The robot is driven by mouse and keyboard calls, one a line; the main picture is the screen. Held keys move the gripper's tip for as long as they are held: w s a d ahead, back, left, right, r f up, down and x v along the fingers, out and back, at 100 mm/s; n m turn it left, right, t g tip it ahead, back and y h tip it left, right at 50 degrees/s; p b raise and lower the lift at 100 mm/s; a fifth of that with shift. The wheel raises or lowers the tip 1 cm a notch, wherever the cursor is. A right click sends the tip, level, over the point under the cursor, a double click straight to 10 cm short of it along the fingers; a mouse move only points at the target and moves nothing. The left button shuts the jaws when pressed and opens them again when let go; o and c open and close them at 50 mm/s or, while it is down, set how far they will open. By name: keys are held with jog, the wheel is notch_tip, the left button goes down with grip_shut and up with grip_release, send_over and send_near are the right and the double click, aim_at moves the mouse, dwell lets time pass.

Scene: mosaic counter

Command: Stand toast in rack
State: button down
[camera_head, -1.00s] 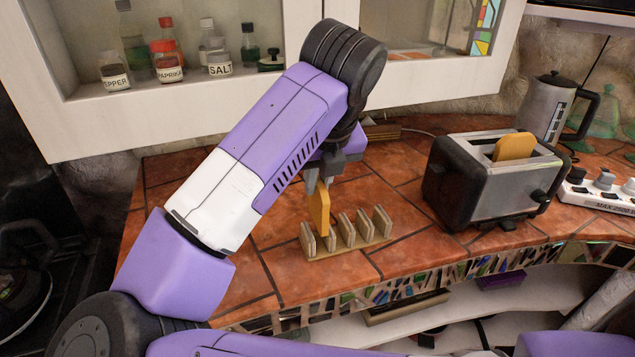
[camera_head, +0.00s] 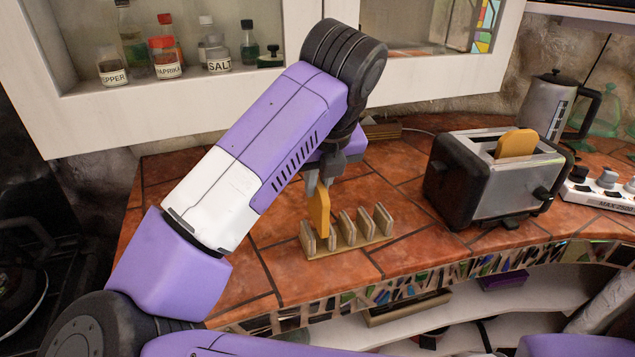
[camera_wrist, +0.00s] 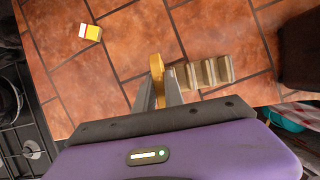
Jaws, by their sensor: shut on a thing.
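A golden slice of toast (camera_head: 319,211) is upright in my gripper (camera_head: 322,184), which is shut on it. The toast's lower part is at the left end of the pale wooden toast rack (camera_head: 352,246), between its left dividers. I cannot tell whether it touches the rack's base. In the wrist view the toast (camera_wrist: 157,66) shows edge-on between the fingers (camera_wrist: 158,92), beside the rack (camera_wrist: 222,70). The rack's other slots look empty. A second slice (camera_head: 515,144) sticks up out of the toaster (camera_head: 492,180) to the right.
A kettle (camera_head: 549,105) and a white control box with knobs (camera_head: 600,188) stand right of the toaster. A small yellow and white item (camera_wrist: 90,32) lies on the tiles in the wrist view. The cabinet (camera_head: 200,97) hangs behind my arm. Tiles around the rack are clear.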

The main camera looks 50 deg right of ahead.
aim_at(317, 199)
jog(key=shift+f+b, duration=1.8)
jog(key=shift+b, duration=0.15)
jog(key=c, duration=1.6)
grip_release()
jog(key=o, duration=0.5)
jog(key=shift+r, duration=0.1)
jog(key=v, duration=0.7)
jog(key=shift+s+a+r, duration=0.15)
jog(key=shift+r, duration=0.15)
